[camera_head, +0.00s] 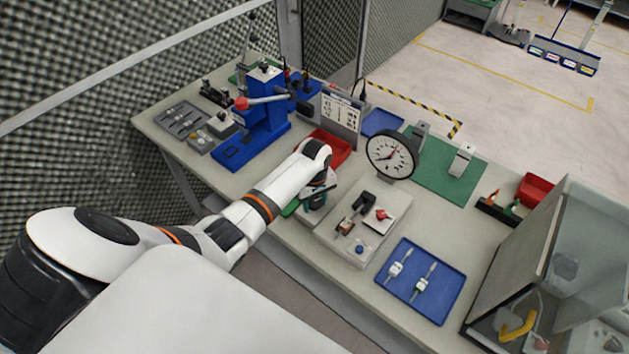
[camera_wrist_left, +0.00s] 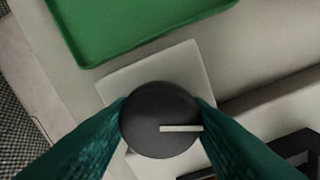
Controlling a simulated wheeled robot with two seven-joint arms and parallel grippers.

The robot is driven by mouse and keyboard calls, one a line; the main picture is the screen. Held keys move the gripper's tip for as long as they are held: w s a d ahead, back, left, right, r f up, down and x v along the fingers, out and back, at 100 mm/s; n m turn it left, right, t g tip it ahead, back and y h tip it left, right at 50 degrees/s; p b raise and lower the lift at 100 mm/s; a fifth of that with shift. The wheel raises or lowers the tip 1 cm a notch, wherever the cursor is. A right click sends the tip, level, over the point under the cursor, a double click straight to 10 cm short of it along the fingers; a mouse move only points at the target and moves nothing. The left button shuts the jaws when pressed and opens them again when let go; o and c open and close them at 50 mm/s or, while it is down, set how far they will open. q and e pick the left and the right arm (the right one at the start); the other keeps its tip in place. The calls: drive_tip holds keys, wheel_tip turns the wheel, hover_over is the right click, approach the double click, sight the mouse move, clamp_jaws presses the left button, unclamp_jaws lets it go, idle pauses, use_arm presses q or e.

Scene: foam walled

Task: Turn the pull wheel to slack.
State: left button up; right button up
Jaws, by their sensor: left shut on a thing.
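The pull wheel (camera_wrist_left: 155,120) is a round dark knob with a pale pointer line running from its middle to the right in the left wrist view. It sits on a light square plate (camera_wrist_left: 185,65). My left gripper (camera_wrist_left: 161,118) has its two teal fingers shut on the wheel, one on each side. Slack markings cannot be made out. My right gripper is not in view.
A green tray (camera_wrist_left: 140,22) lies close beside the wheel. The fixture carries a red knob (camera_head: 382,215) and a blue button (camera_head: 359,249). A round dial gauge (camera_head: 391,154) stands behind it. A blue tray (camera_head: 443,300) with two tools lies to the right. A blue press (camera_head: 264,115) stands at left.

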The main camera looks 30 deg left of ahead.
sight(314, 200)
use_arm(q)
drive_tip(key=shift+w+a+r+n, duration=0.1)
drive_tip(key=shift+n, duration=1)
drive_tip(key=shift+w+r+n, duration=0.1)
drive_tip(key=shift+n, duration=1)
drive_tip(key=o, duration=1)
drive_tip(key=shift+s+f, duration=0.1)
drive_tip(key=shift+s, duration=0.05)
drive_tip(key=shift+c, duration=0.2)
wheel_tip(314, 200, up, 12)
drive_tip(key=b, duration=0.3)
